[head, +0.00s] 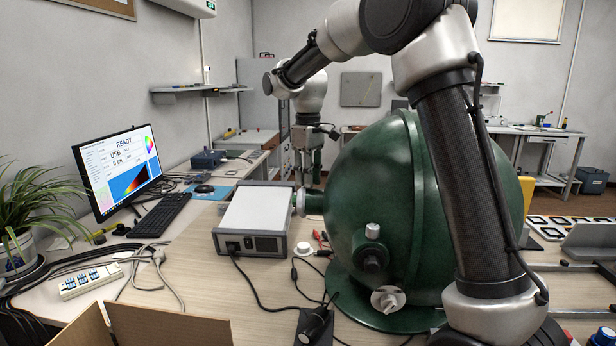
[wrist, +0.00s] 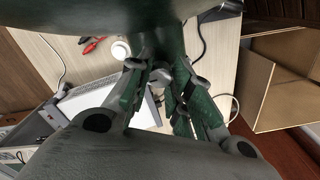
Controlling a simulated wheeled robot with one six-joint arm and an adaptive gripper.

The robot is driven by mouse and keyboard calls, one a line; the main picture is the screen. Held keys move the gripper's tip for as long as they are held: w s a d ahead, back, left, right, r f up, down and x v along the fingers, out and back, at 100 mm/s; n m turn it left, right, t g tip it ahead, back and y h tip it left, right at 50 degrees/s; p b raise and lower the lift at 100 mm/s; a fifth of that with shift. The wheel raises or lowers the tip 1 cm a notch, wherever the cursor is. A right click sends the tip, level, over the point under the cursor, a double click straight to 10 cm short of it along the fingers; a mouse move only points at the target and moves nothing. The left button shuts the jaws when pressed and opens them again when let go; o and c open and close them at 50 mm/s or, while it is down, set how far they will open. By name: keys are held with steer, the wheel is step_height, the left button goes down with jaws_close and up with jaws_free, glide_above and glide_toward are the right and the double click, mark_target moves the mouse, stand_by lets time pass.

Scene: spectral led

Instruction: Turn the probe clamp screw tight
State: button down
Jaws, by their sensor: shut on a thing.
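The large dark green sphere (head: 385,200) stands on its round base on the table. A short green port (head: 314,203) with a pale collar (head: 299,201) sticks out from its left side. In the wrist view the port (wrist: 152,42) runs down from the sphere towards my fingertips. My gripper (head: 308,165) is at this port, behind it as the head camera sees it. In the wrist view my gripper (wrist: 160,78) is shut on a small grey piece at the port's end, which looks like the probe clamp screw (wrist: 160,73). The fingers mostly hide the screw.
A white-topped instrument box (head: 255,218) stands beside the port. A white round cap (head: 302,249) and red clips (head: 320,238) lie near the sphere. Cables cross the table. An open cardboard box (head: 150,325) is at the front; a monitor (head: 118,172) stands left.

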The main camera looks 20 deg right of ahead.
steer(key=m, duration=0.5)
steer(key=shift+m, duration=0.3)
steer(key=m, duration=0.5)
steer(key=shift+r, duration=0.1)
steer(key=shift+m, duration=0.3)
steer(key=shift+w, duration=0.1)
steer(key=c, duration=1.3)
jaws_free()
steer(key=shift+o, duration=0.2)
step_height(320, 180, up, 12)
